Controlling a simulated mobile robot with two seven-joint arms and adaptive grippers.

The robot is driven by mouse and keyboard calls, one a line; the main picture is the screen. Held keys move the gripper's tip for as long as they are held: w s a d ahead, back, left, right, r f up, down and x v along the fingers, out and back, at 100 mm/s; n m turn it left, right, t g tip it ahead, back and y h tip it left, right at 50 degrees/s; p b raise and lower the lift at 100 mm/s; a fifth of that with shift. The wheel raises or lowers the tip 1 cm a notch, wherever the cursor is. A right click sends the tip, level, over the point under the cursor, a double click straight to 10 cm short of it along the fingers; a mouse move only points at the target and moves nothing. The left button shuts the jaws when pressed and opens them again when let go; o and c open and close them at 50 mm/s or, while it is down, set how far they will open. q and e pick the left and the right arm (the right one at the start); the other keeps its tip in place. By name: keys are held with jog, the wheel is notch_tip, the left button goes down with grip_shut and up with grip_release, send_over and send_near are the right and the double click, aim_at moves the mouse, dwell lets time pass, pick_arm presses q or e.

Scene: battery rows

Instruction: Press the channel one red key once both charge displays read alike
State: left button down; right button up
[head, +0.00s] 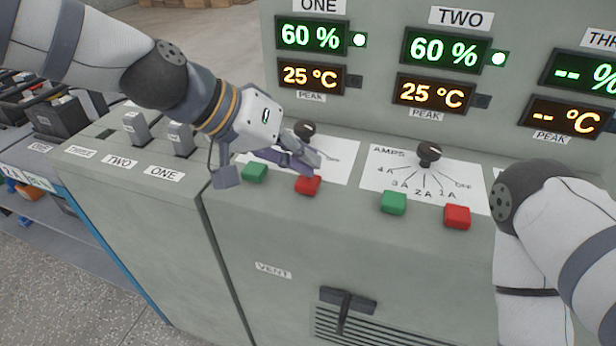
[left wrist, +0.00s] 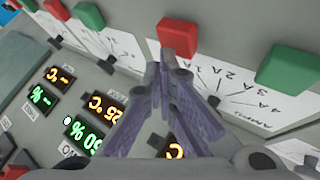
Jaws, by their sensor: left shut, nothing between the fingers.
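The channel one charge display (head: 311,36) and the channel two charge display (head: 445,50) both read 60 % in green. The channel one red key (head: 307,185) sits on the sloped panel, right of its green key (head: 254,173). My left gripper (head: 312,163) is shut and empty, with its fingers just above and behind that red key. In the left wrist view, the fingertips (left wrist: 165,70) are close to the red key (left wrist: 178,38); I cannot tell whether they touch it. My right gripper is out of view; only my right arm shows.
Channel two has a green key (head: 394,202), a red key (head: 457,216) and an amps dial (head: 429,153). Both lit temperature displays read 25 °C; the channel three display (head: 585,72) shows dashes. Levers (head: 136,128) stand at left, a vent handle (head: 347,300) below.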

pick_arm(q)
jog(key=shift+f, duration=0.5)
dwell(0.5)
jog(key=shift+r+p, duration=0.4)
jog(key=shift+r, duration=0.6)
jog(key=shift+f, duration=0.1)
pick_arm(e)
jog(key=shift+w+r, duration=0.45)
pick_arm(q)
jog(key=shift+r+p, duration=0.95)
jog(key=shift+r, duration=1.65)
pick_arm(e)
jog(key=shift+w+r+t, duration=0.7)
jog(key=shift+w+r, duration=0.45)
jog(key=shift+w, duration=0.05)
pick_arm(q)
jog(key=shift+f, duration=0.1)
